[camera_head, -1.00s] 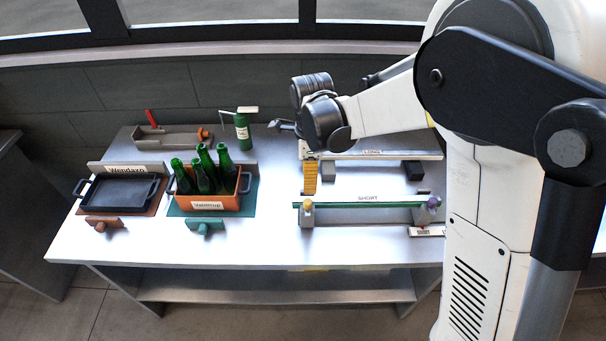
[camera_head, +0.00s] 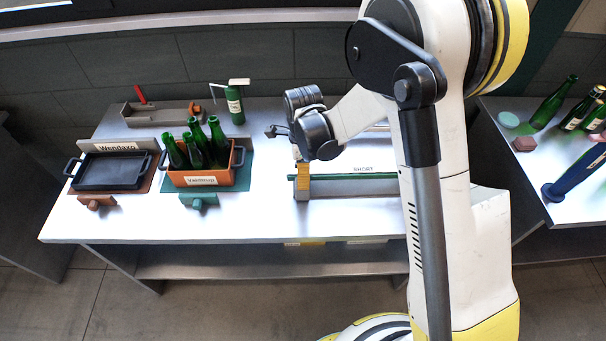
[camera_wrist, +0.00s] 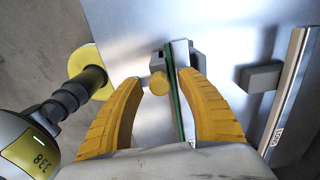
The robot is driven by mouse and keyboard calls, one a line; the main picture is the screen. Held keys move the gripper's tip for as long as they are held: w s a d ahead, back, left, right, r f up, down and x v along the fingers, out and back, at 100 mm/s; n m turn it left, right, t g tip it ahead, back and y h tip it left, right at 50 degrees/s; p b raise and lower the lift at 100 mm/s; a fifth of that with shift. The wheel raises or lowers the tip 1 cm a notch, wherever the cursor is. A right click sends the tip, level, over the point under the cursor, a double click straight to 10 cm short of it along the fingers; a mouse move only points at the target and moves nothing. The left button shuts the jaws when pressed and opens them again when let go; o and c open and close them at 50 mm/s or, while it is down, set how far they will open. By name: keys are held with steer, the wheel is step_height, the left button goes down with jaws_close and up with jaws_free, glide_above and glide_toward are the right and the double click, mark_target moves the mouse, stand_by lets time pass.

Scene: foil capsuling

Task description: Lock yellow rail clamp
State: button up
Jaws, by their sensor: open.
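The yellow rail clamp (camera_wrist: 158,84) is a round yellow knob beside the green strip (camera_wrist: 175,95) of the short rail, with a grey block (camera_wrist: 190,58) at that rail end. My gripper (camera_wrist: 162,90) is open, its two yellow fingers on either side of the knob and rail end, nothing gripped. I cannot tell whether the fingers touch the knob. In the head view my gripper (camera_head: 302,178) is over the left end of the short rail (camera_head: 350,188) and hides the knob. My arm covers the rail's right end.
The long rail (camera_wrist: 285,100) lies to the right in the wrist view, with a dark block (camera_wrist: 260,77) beside it. An orange crate of green bottles (camera_head: 202,178) and a black tray (camera_head: 112,172) stand at left. A side table (camera_head: 560,150) holds more bottles.

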steer(key=shift+c, duration=0.5)
jaws_close()
